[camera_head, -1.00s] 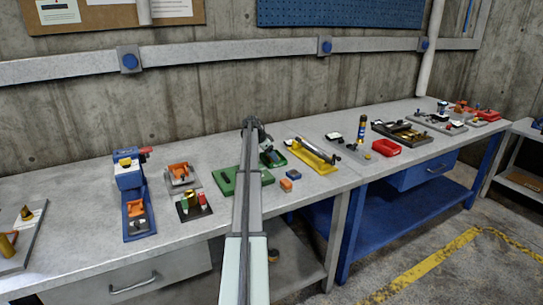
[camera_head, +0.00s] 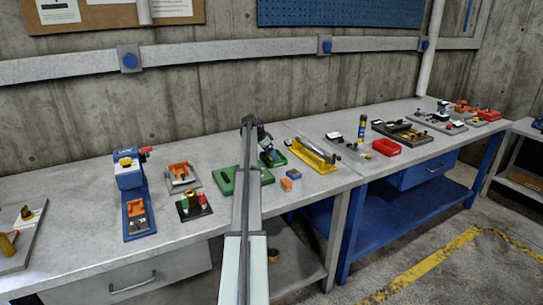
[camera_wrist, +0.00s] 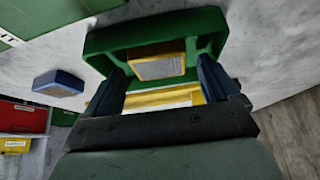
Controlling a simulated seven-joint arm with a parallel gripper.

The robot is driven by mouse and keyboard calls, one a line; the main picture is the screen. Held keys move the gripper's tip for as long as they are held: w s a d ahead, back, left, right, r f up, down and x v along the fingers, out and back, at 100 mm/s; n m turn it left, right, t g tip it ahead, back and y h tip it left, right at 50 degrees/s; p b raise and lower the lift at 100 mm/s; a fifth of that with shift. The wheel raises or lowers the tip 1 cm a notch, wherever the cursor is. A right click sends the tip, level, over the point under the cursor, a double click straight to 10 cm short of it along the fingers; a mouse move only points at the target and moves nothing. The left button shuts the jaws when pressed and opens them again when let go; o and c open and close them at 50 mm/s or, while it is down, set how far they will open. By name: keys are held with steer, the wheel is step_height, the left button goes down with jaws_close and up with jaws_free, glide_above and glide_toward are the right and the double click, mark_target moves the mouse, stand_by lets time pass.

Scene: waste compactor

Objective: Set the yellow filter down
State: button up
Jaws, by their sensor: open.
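In the wrist view the yellow filter (camera_wrist: 157,66), a small block with a yellow edge and a pale pleated face, sits at a green frame-like holder (camera_wrist: 210,24). My gripper (camera_wrist: 160,73) is open, with one dark blue finger on each side of the filter. Gaps show between the filter and both fingers. A second yellow strip with a pale band (camera_wrist: 165,97) lies lower between the fingers; I cannot tell what it belongs to. In the head view my arm covers part of a green fixture (camera_head: 228,185), and the filter cannot be made out.
A blue-edged block (camera_wrist: 58,82) lies left of the holder. In the head view, an orange block (camera_head: 286,184), a blue block (camera_head: 293,174) and a yellow tray (camera_head: 318,160) lie right of my arm. A blue compactor-like machine (camera_head: 131,180) stands left.

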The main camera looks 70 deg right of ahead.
steer(key=v, duration=1.1)
steer(key=shift+r, duration=0.15)
